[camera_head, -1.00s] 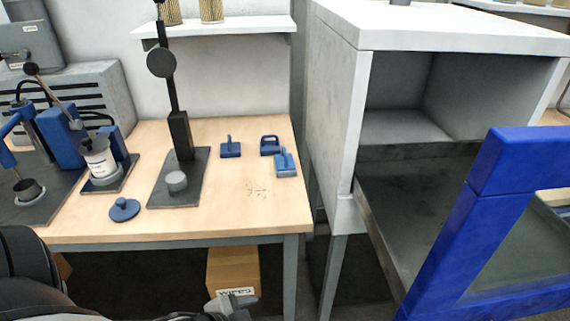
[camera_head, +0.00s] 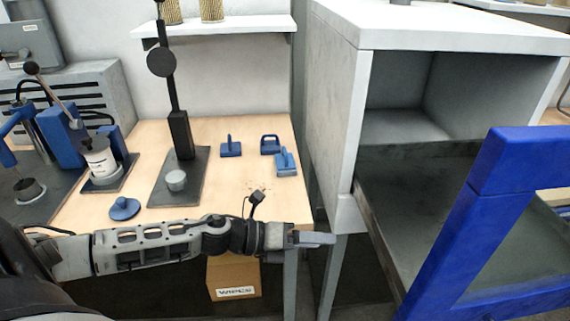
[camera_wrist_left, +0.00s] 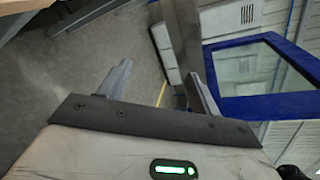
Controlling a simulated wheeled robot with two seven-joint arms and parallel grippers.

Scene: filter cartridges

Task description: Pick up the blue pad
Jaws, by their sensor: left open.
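Three small blue pads with handles lie at the back right of the wooden table in the head view: one on the left (camera_head: 231,149), one at the back (camera_head: 270,146) and one nearer the front right (camera_head: 286,164). A round blue piece with a knob (camera_head: 124,209) lies at the front left. I cannot tell which one the task means. My left gripper (camera_head: 316,239) is at the table's front right corner, nearer to me than the pads and apart from them. In the left wrist view its two fingers (camera_wrist_left: 160,62) are spread and empty. My right gripper is not in view.
A black stand (camera_head: 180,135) with a dark base rises left of the pads. A grey cabinet (camera_head: 335,120) stands close to the right, its blue-framed door (camera_head: 500,190) open towards me. A cardboard box (camera_head: 233,275) is under the table. The tabletop around the pads is mostly clear.

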